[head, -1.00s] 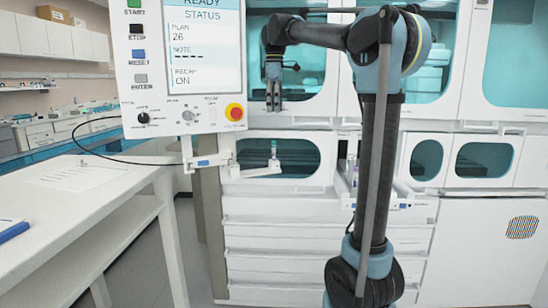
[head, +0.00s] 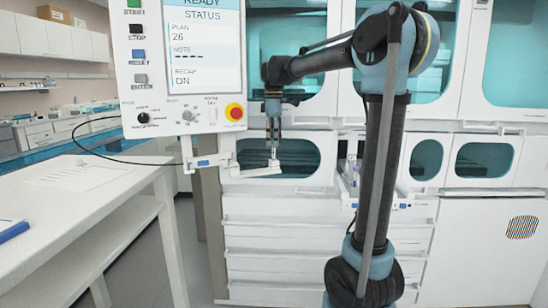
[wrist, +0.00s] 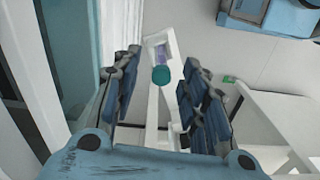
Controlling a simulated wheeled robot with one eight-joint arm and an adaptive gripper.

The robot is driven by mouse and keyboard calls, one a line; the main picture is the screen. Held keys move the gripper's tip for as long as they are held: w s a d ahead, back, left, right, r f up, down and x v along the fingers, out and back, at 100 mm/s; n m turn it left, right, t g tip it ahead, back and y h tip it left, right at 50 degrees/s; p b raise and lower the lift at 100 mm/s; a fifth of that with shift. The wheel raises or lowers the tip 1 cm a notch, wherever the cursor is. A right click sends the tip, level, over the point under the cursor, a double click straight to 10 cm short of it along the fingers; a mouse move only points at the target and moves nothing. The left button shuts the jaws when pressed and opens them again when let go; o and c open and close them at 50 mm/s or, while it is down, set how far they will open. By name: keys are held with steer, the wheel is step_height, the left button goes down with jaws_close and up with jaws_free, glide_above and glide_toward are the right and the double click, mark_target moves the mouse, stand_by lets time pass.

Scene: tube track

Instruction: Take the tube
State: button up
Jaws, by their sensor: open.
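The tube (wrist: 160,75) shows its teal cap between my two fingers in the wrist view, with a purple part behind it. My gripper (head: 273,144) points down over the tube's top. It is open; in the wrist view the fingers (wrist: 158,85) are on either side of the cap, with a gap visible on both sides. I cannot tell exactly how deep the cap sits between them.
The control panel (head: 190,70) hangs close left of my gripper. The white cabinet with teal windows (head: 280,215) stands behind. More tube-like items (head: 352,172) are in a holder to the right, partly behind my arm. A white table (head: 100,185) is at the left.

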steer(key=shift+f, duration=1.15)
steer(key=c, duration=0.9)
steer(key=shift+c, duration=0.2)
step_height(320, 180, up, 10)
steer(key=shift+r, duration=0.1)
jaws_close()
